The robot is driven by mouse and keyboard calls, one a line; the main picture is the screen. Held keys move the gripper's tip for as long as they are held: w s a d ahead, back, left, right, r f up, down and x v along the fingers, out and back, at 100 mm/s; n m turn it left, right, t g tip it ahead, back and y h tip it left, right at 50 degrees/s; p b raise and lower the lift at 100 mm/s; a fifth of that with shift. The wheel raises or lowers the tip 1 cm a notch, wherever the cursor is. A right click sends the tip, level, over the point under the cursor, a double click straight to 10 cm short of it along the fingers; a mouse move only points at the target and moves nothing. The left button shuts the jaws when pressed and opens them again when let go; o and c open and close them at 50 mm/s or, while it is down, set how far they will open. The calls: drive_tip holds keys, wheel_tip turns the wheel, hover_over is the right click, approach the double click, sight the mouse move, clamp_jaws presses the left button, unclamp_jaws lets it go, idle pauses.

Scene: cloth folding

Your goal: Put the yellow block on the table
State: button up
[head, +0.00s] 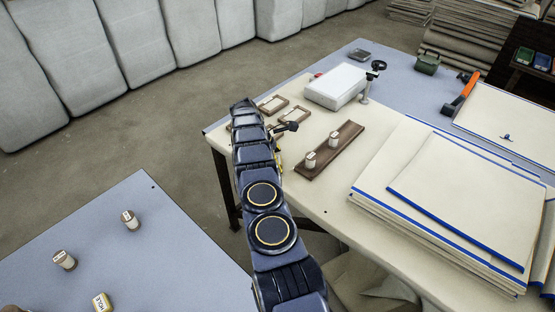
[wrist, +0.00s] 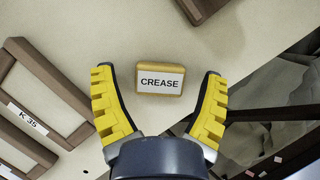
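A yellow block (wrist: 159,80) with a white label reading CREASE shows in the wrist view, on or just above the cream tabletop. My gripper (wrist: 157,73) is open, with one yellow finger on each side of the block and a visible gap on both sides. In the head view my arm hides this block, and only a little of my gripper (head: 279,159) shows. Another yellow block (head: 102,302), labelled HOLE, lies on the blue-grey table (head: 150,215) at lower left.
Two other labelled blocks (head: 64,260) (head: 129,219) stand on the blue-grey table. On the cream table (head: 335,205) are wooden frames (head: 291,115), a dark wooden strip (head: 345,138) with two blocks, a white box (head: 336,85) and stacked blue-edged sheets (head: 450,190). The floor separates the tables.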

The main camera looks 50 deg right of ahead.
drive_tip(key=shift+r, duration=0.1)
drive_tip(key=v, duration=1.2)
drive_tip(key=s+a+r+m+t+y, duration=0.1)
drive_tip(key=s+a+r+m, duration=0.3)
drive_tip(key=a+r, duration=1.45)
drive_tip(key=s+a+m, duration=0.1)
drive_tip(key=s+a, duration=0.5)
drive_tip(key=s, duration=0.3)
drive_tip(key=s+a+m+y, duration=0.1)
drive_tip(key=s+a+m, duration=0.1)
drive_tip(key=s+a, duration=0.4)
drive_tip(key=s+a+m+y, duration=0.1)
drive_tip(key=s+a, duration=0.5)
drive_tip(key=s, duration=0.7)
drive_tip(key=shift+s+r+m+t, duration=0.3)
drive_tip(key=shift+r+m, duration=0.1)
drive_tip(key=shift+m, duration=0.1)
